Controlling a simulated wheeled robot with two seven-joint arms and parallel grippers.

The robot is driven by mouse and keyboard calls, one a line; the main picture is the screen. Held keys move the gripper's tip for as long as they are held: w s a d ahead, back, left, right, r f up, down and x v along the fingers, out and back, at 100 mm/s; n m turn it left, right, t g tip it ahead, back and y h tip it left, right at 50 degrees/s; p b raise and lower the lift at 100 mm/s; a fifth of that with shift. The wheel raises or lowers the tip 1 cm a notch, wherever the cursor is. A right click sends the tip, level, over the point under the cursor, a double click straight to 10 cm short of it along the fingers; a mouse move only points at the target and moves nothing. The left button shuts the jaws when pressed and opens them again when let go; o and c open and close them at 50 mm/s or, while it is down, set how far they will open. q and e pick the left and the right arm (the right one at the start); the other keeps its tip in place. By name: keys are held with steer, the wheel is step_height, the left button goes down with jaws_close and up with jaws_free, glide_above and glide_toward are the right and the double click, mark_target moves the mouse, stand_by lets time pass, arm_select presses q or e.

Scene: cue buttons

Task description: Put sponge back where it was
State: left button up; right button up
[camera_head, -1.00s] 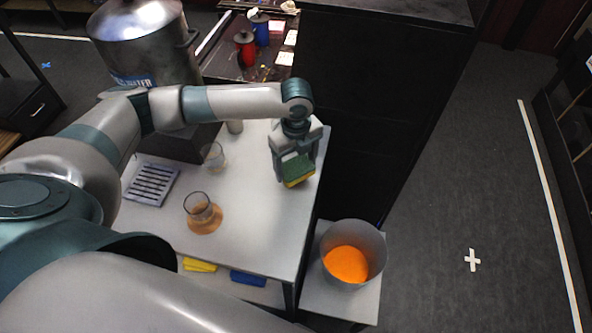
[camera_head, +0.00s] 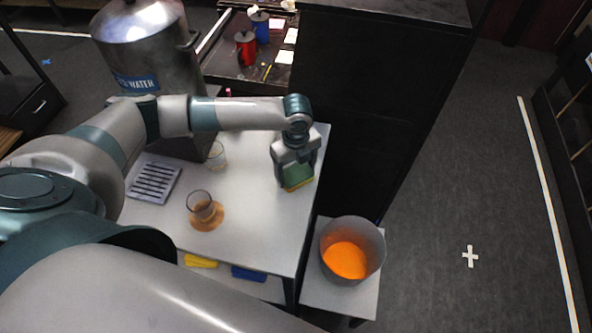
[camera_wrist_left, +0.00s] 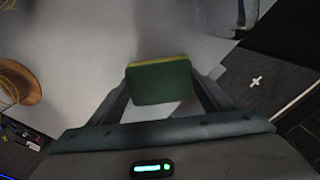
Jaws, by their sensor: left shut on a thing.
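The sponge (camera_head: 297,178) is green with a yellow layer. My left gripper (camera_head: 296,170) is shut on it near the right edge of the white table (camera_head: 250,215). The sponge also shows between the fingers in the left wrist view (camera_wrist_left: 160,82). I cannot tell whether the sponge touches the table top. My right gripper is not in view.
A glass on an orange-brown coaster (camera_head: 205,219), another glass (camera_head: 216,154) and a slotted tray (camera_head: 154,182) are on the table. A metal dispenser (camera_head: 145,50) stands behind. A bucket (camera_head: 352,235) with orange inside stands lower right. Yellow and blue cloth-like items lie on a lower shelf.

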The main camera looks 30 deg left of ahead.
mark_target(296, 174)
arm_select(q)
steer(key=o, duration=1.1)
steer(key=shift+f, duration=0.1)
step_height(296, 174, up, 12)
steer(key=b, duration=0.3)
stand_by(0.5)
